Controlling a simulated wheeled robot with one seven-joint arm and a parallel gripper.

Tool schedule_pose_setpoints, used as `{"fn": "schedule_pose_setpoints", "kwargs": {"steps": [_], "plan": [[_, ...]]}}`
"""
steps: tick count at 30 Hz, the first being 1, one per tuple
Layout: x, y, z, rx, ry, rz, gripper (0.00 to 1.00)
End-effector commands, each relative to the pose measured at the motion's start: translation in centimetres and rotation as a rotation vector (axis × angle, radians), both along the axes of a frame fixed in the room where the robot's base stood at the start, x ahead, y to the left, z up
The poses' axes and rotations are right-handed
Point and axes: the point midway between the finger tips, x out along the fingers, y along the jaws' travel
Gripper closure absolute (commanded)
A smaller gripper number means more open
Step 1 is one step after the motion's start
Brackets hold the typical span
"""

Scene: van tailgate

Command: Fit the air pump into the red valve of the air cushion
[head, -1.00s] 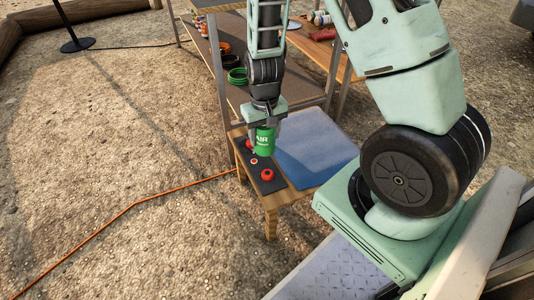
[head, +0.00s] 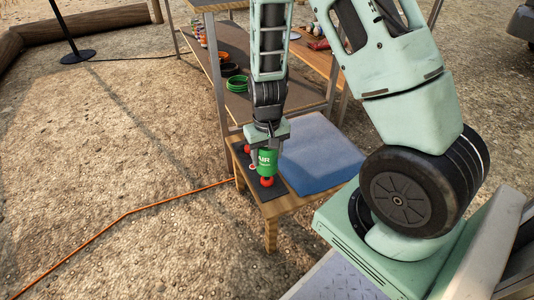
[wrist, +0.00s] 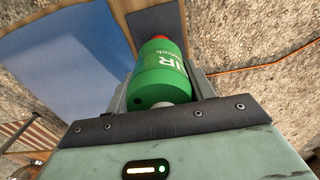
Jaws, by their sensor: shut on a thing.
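My gripper (head: 266,150) is shut on the green air pump (head: 267,161), which has white "AIR" lettering. The pump is upright, over the near end of the dark strip (head: 274,192). A red valve (head: 267,182) shows directly beneath its lower end, and the two appear to touch; how far they are engaged is hidden. The blue air cushion (head: 310,158) lies right of the strip and looks plump, with a raised near edge. In the wrist view, the pump (wrist: 160,75) sits between the jaws (wrist: 155,118), with red at its far end.
Another red part (head: 247,149) sits at the strip's far end, with a small ringed spot between. The wooden table (head: 300,204) carries strip and cushion. Shelves (head: 225,100) with coloured coils stand behind. An orange cable (head: 130,212) crosses the gravel at left.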

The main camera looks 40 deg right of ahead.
Motion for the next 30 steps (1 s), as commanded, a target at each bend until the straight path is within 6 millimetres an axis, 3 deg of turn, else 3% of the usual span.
{"fn": "schedule_pose_setpoints", "kwargs": {"steps": [3,18,30], "plan": [[0.0,0.0,-1.5,0.000,-0.001,0.000,0.78],[0.0,0.0,-5.3,0.000,-0.001,0.000,0.78],[0.0,0.0,-5.7,0.000,-0.001,0.001,0.78]]}}
